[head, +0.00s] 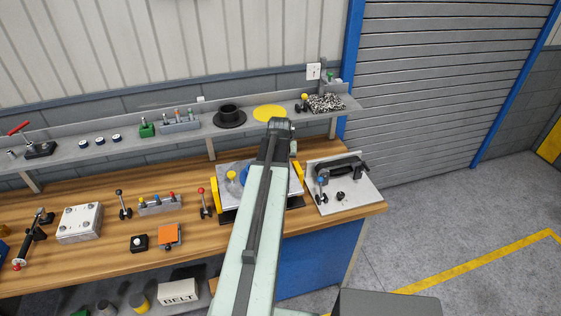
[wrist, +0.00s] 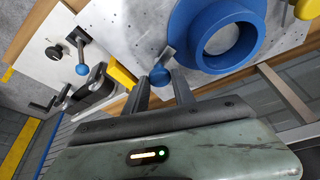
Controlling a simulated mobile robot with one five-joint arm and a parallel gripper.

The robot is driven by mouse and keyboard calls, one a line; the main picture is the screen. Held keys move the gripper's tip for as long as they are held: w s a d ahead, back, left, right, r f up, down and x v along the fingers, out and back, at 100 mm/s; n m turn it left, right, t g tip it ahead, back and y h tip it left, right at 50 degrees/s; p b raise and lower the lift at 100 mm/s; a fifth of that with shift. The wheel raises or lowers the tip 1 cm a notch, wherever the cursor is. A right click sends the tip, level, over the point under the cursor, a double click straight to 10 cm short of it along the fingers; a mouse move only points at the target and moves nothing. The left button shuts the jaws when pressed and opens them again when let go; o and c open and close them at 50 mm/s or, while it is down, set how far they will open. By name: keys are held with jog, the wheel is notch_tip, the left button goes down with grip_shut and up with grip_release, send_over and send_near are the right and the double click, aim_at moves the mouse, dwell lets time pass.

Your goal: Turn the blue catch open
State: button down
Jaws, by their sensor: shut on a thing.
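In the wrist view the blue catch (wrist: 160,76) is a small lever with a round blue knob and a grey arm, beside a large blue ring (wrist: 191,48) on a pale metal plate (wrist: 135,30). My gripper (wrist: 161,84) has its two dark fingers on either side of the knob and is shut on it. The grey arm of the catch points up and to the right, towards the ring's edge. In the head view my arm hides the catch and my fingers; part of the plate (head: 291,181) shows beside the arm.
Right of it in the head view, another plate (head: 355,199) carries a black handle and a blue-knobbed lever (head: 322,182). A yellow knob (head: 232,176) stands left of my arm. A shelf (head: 190,128) with small items runs behind the wooden bench (head: 100,265).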

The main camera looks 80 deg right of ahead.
jog(key=n+t, duration=0.1)
jog(key=n, duration=0.2)
jog(key=n+t+y, duration=0.1)
jog(key=n, duration=0.2)
jog(key=shift+s+d+t, duration=0.1)
jog(key=shift+s+t, duration=0.05)
jog(key=shift+t, duration=0.15)
jog(key=n+y, duration=0.1)
jog(key=n, duration=0.2)
jog(key=shift+d+n+t, duration=0.1)
jog(key=shift+n+t, duration=0.3)
jog(key=shift+s+n+t+y, duration=0.1)
jog(key=shift+n+t+y, duration=0.3)
jog(key=shift+n, duration=1)
jog(key=c, duration=1.1)
grip_release()
jog(key=shift+o, duration=0.2)
